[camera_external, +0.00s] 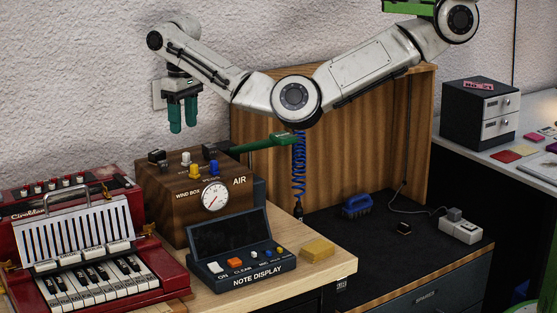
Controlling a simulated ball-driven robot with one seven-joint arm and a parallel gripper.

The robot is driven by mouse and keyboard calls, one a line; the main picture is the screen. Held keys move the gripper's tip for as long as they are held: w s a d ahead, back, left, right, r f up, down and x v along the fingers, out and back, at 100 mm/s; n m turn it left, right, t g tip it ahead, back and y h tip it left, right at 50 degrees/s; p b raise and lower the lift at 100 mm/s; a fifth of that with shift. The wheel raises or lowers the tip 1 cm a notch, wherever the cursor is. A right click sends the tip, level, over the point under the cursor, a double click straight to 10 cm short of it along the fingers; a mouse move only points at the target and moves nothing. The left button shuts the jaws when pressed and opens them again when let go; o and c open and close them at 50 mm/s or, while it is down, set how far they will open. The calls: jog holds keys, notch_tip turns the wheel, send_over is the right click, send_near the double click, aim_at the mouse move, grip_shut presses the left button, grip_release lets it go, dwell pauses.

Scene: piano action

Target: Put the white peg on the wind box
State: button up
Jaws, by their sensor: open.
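The wind box (160,213) is a brown wooden box with a round pressure gauge (214,197) and the words "WIND BOX" and "AIR" on its front. A small white peg (186,158) stands out on its top, among other small coloured pegs; I cannot tell whether it sits in a hole. My gripper (183,128), with two green fingers pointing down, is open and empty above the wind box, over the white peg in the picture and apart from it. The exact height and depth between them are hard to judge.
Black, blue and yellow pegs (213,167) crowd the box top. A green bar (272,142) reaches over its right side, near a blue coiled hose (299,170). A red accordion (80,245) stands left, the note display (240,255) in front. A yellow sponge-like block (317,249) lies right.

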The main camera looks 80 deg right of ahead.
notch_tip(320, 180, up, 4)
jog(key=shift+p, duration=0.4)
jog(key=s+d+f+m+t+h, duration=0.15)
jog(key=s+d+m+h, duration=0.4)
jog(key=s+d, duration=0.85)
jog(key=s+d+f+n+y+p, duration=0.1)
jog(key=s+d+f+n+p, duration=0.1)
jog(key=s+f+n+p, duration=0.8)
jog(key=s+a+f+y, duration=0.1)
jog(key=s+a+y, duration=0.1)
jog(key=s+a, duration=0.2)
jog(key=s+a+f+y, duration=0.1)
jog(key=s+a, duration=0.3)
jog(key=s, duration=0.6)
jog(key=shift+a+f+m+y+b, duration=0.25)
jog(key=shift+f+m+y+b, duration=0.1)
jog(key=shift+m+b, duration=0.1)
